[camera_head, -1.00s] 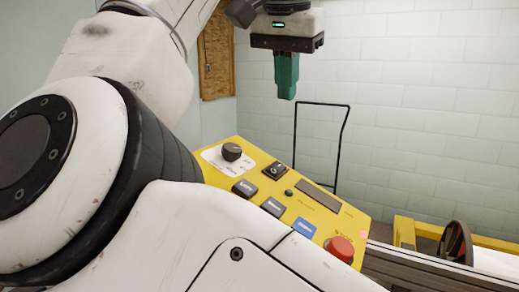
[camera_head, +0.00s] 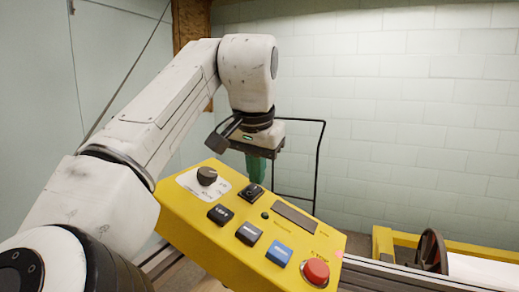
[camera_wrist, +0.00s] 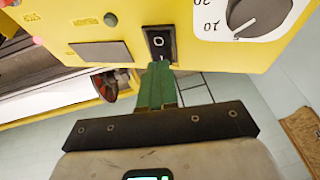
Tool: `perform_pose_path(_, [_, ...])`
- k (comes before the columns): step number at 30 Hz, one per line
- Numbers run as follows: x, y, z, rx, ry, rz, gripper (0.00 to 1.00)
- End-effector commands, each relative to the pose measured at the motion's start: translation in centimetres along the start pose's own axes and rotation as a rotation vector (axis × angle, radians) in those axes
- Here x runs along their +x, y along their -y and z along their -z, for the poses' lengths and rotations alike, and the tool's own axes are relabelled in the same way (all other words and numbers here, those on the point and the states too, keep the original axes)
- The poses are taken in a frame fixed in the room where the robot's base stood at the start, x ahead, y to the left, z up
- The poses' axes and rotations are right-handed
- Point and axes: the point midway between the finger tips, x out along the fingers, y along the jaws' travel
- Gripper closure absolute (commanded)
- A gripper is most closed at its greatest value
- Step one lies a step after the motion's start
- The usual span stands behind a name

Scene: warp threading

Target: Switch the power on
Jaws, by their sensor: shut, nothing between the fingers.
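The yellow control box (camera_head: 188,220) carries a black rocker switch (camera_head: 251,192) on its top face. In the wrist view the switch (camera_wrist: 158,43) shows a white O mark and a smaller mark nearer my fingers. My gripper (camera_head: 257,176) has green fingers, closed together and empty, pointing down just behind the switch in the head view. In the wrist view the fingertips (camera_wrist: 158,66) lie right at the switch's near end. I cannot tell whether they touch it. The small round lamp (camera_head: 265,216) and the display (camera_head: 295,217) look dark.
A dial (camera_head: 206,176), two dark buttons (camera_head: 221,214), a blue button (camera_head: 279,253) and a red stop button (camera_head: 316,272) surround the switch. A thin black frame (camera_head: 320,160) stands behind. A yellow machine frame with a wheel (camera_head: 431,252) is at right.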

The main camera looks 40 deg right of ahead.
Motion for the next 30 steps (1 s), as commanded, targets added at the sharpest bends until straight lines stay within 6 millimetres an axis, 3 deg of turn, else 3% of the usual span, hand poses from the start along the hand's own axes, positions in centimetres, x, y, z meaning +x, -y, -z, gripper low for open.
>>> perform_pose_path(14, [0.8,0.2,-0.1,0.001,-0.001,0.0,1.0])
perform_pose_path(20, [1.4,-0.3,0.8,0.014,-0.003,-0.008,1.0])
perform_pose_path(30, [1.6,-0.2,0.4,0.011,0.002,-0.006,1.0])
